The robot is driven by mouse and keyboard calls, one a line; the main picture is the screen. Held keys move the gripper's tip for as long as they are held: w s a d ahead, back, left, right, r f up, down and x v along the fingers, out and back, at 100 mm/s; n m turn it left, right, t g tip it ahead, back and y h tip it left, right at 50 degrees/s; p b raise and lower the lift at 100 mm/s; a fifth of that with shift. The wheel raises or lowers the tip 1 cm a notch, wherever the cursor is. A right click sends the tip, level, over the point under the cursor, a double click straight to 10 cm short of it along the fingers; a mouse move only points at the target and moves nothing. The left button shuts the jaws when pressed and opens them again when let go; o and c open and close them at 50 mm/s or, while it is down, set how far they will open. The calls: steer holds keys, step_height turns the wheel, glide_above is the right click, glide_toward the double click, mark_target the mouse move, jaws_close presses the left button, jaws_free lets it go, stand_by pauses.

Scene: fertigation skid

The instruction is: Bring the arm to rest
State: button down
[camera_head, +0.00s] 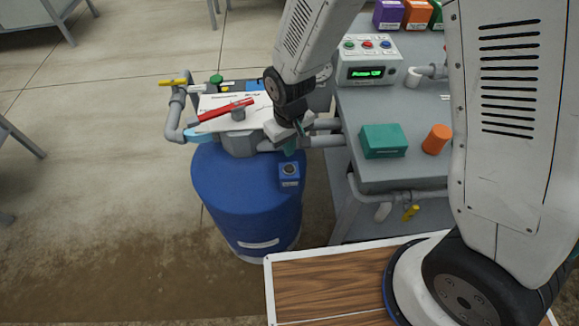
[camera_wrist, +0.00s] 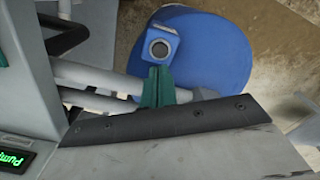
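My gripper (camera_head: 289,148) hangs from the raised arm, over the rear edge of a blue drum (camera_head: 245,205). Its teal fingers (camera_wrist: 157,86) show side by side in the wrist view, pressed together with nothing visible between them. A small blue box with a dark round opening (camera_head: 289,174) is on the drum, just below the fingertips in the head view. The same box (camera_wrist: 159,43) lies just beyond the fingertips in the wrist view. Whether the fingers touch it I cannot tell.
A grey bench (camera_head: 375,180) at right carries a teal box (camera_head: 384,140), an orange cylinder (camera_head: 437,139) and a pump controller (camera_head: 367,60). Behind the drum, a red-handled tool (camera_head: 222,115) lies on a cluttered white panel beside grey pipes (camera_head: 175,115).

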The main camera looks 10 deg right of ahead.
steer(key=s+d+r+m, duration=0.2)
steer(key=s+d+r, duration=0.4)
steer(key=r, duration=0.3)
steer(key=s+d+r+m+t, duration=0.1)
steer(key=s+d+r, duration=0.6)
steer(key=r, duration=0.3)
steer(key=s+d+r+m, duration=0.2)
steer(key=s+d+r, duration=0.4)
steer(key=r, duration=0.4)
steer(key=shift+s+d+m, duration=0.25)
steer(key=shift+d+m, duration=0.05)
steer(key=shift+d, duration=0.6)
steer(key=shift+r, duration=0.1)
